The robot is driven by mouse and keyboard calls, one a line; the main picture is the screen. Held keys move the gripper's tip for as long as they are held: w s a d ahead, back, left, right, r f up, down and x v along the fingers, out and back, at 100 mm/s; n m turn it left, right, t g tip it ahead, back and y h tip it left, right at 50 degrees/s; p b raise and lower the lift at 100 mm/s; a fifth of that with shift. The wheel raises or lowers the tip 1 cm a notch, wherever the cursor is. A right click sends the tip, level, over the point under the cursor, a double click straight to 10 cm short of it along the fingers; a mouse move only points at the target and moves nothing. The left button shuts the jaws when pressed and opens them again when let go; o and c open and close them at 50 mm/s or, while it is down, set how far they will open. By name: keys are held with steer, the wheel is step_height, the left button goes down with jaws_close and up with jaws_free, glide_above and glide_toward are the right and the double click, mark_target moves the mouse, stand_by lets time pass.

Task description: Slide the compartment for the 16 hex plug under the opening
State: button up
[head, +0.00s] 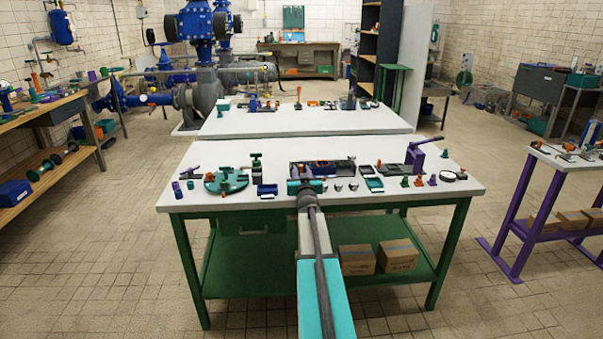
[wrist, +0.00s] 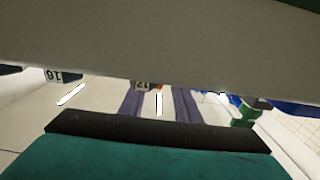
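A dark fixture (head: 325,168) with a purple part in it lies on the white table, just beyond my gripper (head: 305,183). The compartments and the opening are too small to make out in the head view. In the wrist view a dark block with a label (wrist: 55,75) that seems to read 16 upside down is at the left. A label reading 12 (wrist: 142,86) is near the middle, by two purple strips (wrist: 185,104). A large grey surface covers the upper half and hides what is behind it. My gripper's fingertips cannot be made out.
On the table (head: 235,203) a green round plate (head: 226,182) stands left, and a purple lever press (head: 425,155) right. Small trays, plugs and a gauge (head: 447,176) lie around. Cardboard boxes (head: 357,260) sit on the shelf below. The table's front edge is mostly clear.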

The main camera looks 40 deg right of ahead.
jaws_close()
